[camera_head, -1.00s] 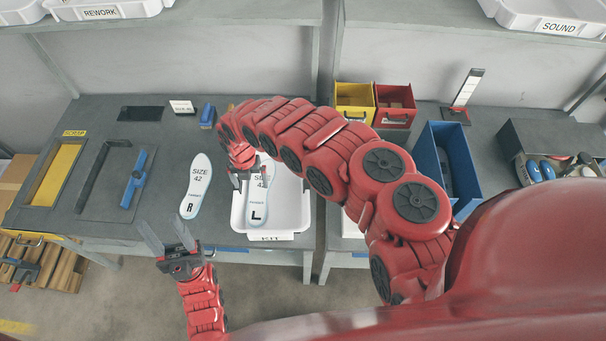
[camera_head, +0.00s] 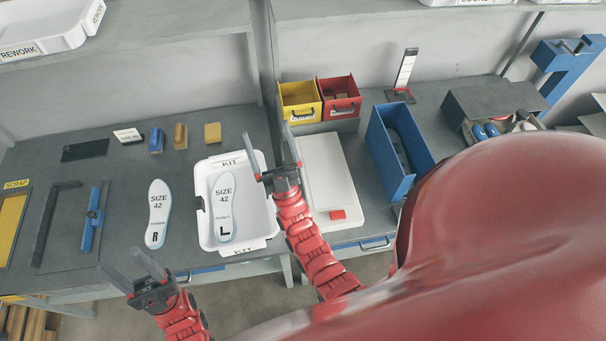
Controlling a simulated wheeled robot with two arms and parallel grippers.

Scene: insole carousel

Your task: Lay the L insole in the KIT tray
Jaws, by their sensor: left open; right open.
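The L insole (camera_head: 224,208), white with a pale blue edge and marked SIZE 42 and L, lies flat inside the white KIT tray (camera_head: 262,216), left of the tray's middle. The R insole (camera_head: 158,214) lies on the grey bench left of the tray. My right gripper (camera_head: 266,155) is open and empty, over the tray's right edge and apart from the L insole. My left gripper (camera_head: 133,268) is open and empty, in front of the bench's near edge, below the R insole in the picture.
A blue clamp fixture (camera_head: 92,220) and yellow SCRAP slot (camera_head: 10,215) are at left. Blue, brown and yellow blocks (camera_head: 212,132) stand behind the tray. Right are a white board with a red button (camera_head: 338,214), yellow and red bins (camera_head: 338,96), and a blue box (camera_head: 385,140).

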